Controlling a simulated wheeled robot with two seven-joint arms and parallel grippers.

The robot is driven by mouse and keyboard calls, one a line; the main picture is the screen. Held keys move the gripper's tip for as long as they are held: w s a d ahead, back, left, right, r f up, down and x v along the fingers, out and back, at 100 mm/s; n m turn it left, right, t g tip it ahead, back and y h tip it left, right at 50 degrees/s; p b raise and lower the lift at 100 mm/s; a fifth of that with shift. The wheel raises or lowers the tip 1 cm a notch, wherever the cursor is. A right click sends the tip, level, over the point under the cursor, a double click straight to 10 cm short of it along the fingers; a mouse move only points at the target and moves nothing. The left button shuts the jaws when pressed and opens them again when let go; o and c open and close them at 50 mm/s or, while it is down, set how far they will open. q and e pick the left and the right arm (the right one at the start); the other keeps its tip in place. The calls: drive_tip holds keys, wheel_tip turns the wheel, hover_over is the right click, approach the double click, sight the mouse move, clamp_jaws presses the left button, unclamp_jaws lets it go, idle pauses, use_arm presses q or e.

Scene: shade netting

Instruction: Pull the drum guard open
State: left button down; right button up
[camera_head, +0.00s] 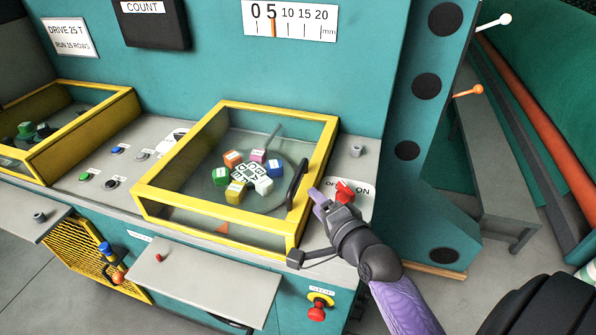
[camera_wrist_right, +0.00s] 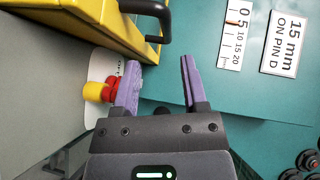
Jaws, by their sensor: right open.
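The drum guard (camera_head: 205,213) is a yellow-framed box with clear panels, and it sits shut over a round drum with coloured blocks. Its black handle (camera_head: 297,185) is on the right side of the frame; it also shows at the top of the right wrist view (camera_wrist_right: 164,22). My right gripper (camera_head: 327,197) is just right of the handle, apart from it. In the right wrist view its purple fingers (camera_wrist_right: 160,84) are spread with nothing between them, and the handle lies beyond the fingertips. My left gripper is not in view.
A red knob (camera_head: 345,191) on an ON/OFF plate stands close beside my right gripper; it shows red and yellow in the wrist view (camera_wrist_right: 98,92). A second yellow guard (camera_head: 70,135) is at the left. A red stop button (camera_head: 317,313) is on the front below.

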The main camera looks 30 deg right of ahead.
sight(298, 173)
drive_tip(key=shift+m, duration=0.4)
drive_tip(key=w, duration=0.3)
drive_tip(key=w+d+b, duration=0.1)
drive_tip(key=w, duration=0.2)
drive_tip(key=w+f+b, duration=0.1)
drive_tip(key=w, duration=0.2)
drive_tip(key=shift+d, duration=0.25)
drive_tip(key=shift+w, duration=0.55)
drive_tip(key=shift+c, duration=0.2)
clamp_jaws()
